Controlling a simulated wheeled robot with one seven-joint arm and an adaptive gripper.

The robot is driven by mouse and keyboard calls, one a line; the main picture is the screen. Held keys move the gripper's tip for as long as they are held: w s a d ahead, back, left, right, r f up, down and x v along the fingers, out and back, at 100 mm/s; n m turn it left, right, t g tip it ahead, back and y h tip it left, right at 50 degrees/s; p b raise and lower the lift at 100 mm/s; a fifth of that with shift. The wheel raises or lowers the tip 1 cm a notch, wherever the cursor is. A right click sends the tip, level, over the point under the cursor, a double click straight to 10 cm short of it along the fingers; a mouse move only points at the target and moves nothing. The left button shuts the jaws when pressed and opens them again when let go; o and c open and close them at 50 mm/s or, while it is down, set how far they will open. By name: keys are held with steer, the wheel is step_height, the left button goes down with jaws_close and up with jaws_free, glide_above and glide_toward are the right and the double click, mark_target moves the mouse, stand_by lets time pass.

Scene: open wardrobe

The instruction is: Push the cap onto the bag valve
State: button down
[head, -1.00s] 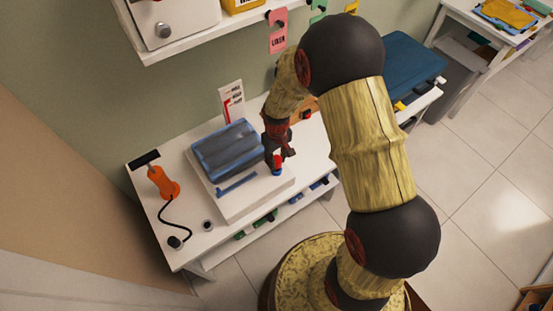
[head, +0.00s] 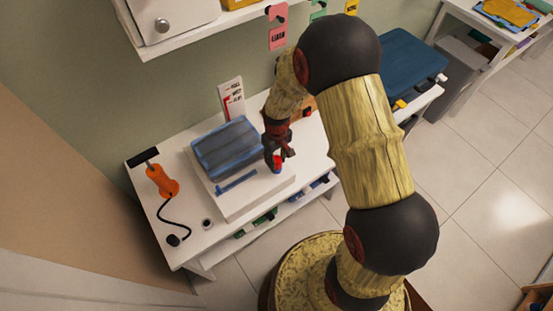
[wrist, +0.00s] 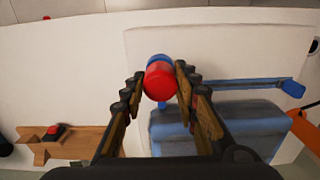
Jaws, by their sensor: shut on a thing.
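The red cap (wrist: 160,82) is between the two fingers of my gripper (wrist: 158,88) in the wrist view, and the fingers are shut on it. A blue piece (wrist: 158,59), which looks like the valve, shows just past the cap and meets it in the picture. In the head view my gripper (head: 279,155) is low over the right side of a white board, with the red cap (head: 278,161) at its tips and blue right below it. How far the cap sits on the valve cannot be told. The blue-grey bag (head: 228,148) lies on the white board.
A blue bar (head: 236,182) lies on the white board (head: 232,208) in front of the bag. An orange pump-like tool (head: 162,181) with a black cord is at the left of the white table. A sign (head: 232,98) stands behind. A wooden piece (wrist: 65,143) lies beside the board.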

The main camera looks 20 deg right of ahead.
mark_target(277, 159)
steer(key=shift+f, duration=0.5)
steer(key=c, duration=1.3)
jaws_free()
step_height(277, 159, up, 12)
steer(key=shift+f, duration=0.1)
steer(key=s+r+m+t, duration=0.1)
steer(key=s+r+t, duration=0.1)
steer(key=s+r, duration=0.8)
steer(key=s+r+m+t+b, duration=0.1)
steer(key=s+r+m+t, duration=0.1)
steer(key=s+r, duration=0.8)
step_height(277, 159, up, 5)
steer(key=shift+s+r+t, duration=0.15)
steer(key=shift+r+t, duration=0.05)
steer(key=shift+t, duration=0.6)
